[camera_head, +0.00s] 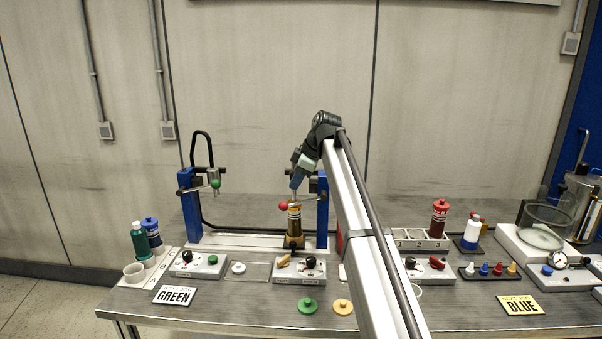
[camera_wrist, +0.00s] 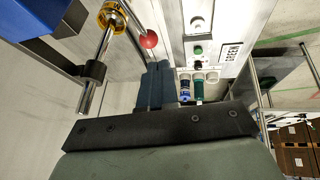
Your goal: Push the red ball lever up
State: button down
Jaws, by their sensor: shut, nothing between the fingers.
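The red ball also shows in the wrist view (camera_wrist: 148,39), beside a metal rod with a gold collar (camera_wrist: 110,17). My gripper (camera_head: 295,194) is shut and empty, its fingers pointing down just above and right of the ball in the head view. In the wrist view its dark blue fingertips (camera_wrist: 158,66) lie close to the ball, below it in the picture. I cannot tell whether they touch.
A second blue column (camera_head: 187,208) with a green ball lever (camera_head: 215,184) stands to the left. A black hose loops up behind it. Control boxes (camera_head: 299,270) line the front. A green bottle (camera_head: 139,238) stands at the left; a red bottle (camera_head: 438,219) stands right of my arm.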

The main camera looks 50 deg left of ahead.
send_over(285, 205)
jog(key=d, duration=0.2)
notch_tip(285, 205, down, 5)
jog(key=shift+w+d+r, duration=0.1)
jog(key=shift+w, duration=0.05)
jog(key=shift+w+a+f, duration=0.1)
jog(key=shift+a+f, duration=0.45)
jog(key=shift+f, duration=0.35)
jog(key=shift+f, duration=0.1)
jog(key=shift+f+t, duration=0.25)
jog(key=shift+t, duration=0.05)
